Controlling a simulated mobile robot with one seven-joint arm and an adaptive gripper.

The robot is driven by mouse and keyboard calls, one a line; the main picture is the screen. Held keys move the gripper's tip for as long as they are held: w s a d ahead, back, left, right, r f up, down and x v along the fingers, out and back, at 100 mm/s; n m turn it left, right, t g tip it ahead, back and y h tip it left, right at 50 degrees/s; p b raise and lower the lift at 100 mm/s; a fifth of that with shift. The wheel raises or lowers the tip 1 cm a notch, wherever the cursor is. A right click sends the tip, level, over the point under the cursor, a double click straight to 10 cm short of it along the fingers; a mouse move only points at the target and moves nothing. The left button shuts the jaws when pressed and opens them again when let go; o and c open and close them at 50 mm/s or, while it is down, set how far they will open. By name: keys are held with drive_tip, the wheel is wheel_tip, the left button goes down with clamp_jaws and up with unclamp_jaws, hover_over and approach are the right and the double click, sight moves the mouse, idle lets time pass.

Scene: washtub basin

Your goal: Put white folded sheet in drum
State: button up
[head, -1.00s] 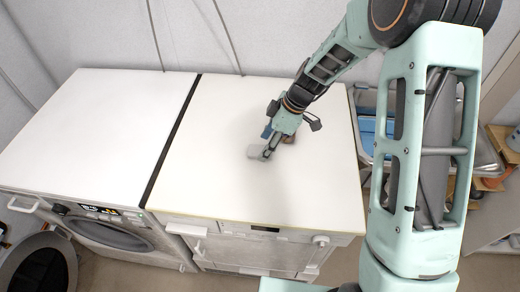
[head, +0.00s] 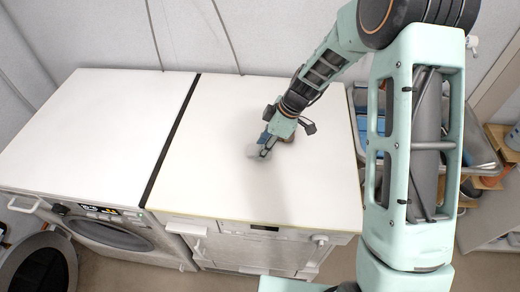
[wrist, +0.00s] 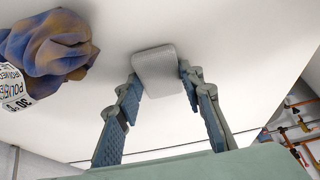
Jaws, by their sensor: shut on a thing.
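The white folded sheet (wrist: 158,70) is a small, pale rounded block between my fingertips in the wrist view. In the head view the sheet (head: 253,151) shows as a small pale patch at the tip of my gripper (head: 265,150), over the white top of the right machine. My gripper (wrist: 161,76) is shut on the sheet. I cannot tell whether the sheet touches the top. The left machine's round front opening (head: 110,234) is low at the left; the drum's inside is hidden from above.
A round dark door (head: 42,268) stands open at lower left. A purple-brown crumpled item (wrist: 45,45) with a printed label lies left of my gripper in the wrist view. The left machine's white top (head: 95,120) is clear. A sink area with blue things is at the right.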

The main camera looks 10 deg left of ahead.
drive_tip(key=shift+r, duration=0.15)
drive_tip(key=shift+r, duration=1.25)
drive_tip(key=s+r+b, duration=0.3)
drive_tip(key=s+r, duration=0.7)
drive_tip(key=s, duration=0.4)
drive_tip(key=w+d+r+m+t+h+p, duration=0.1)
drive_tip(key=w+d+m+t+h+p, duration=0.1)
drive_tip(key=w+d+m, duration=0.65)
drive_tip(key=w+d+r+m+t+h+p, duration=0.1)
drive_tip(key=w+d+m+t+h+p, duration=0.15)
drive_tip(key=w+d+m, duration=0.65)
drive_tip(key=s+d+f+m, duration=0.1)
drive_tip(key=s+d+f, duration=0.4)
drive_tip(key=s+f, duration=0.1)
drive_tip(key=shift+s, duration=0.6)
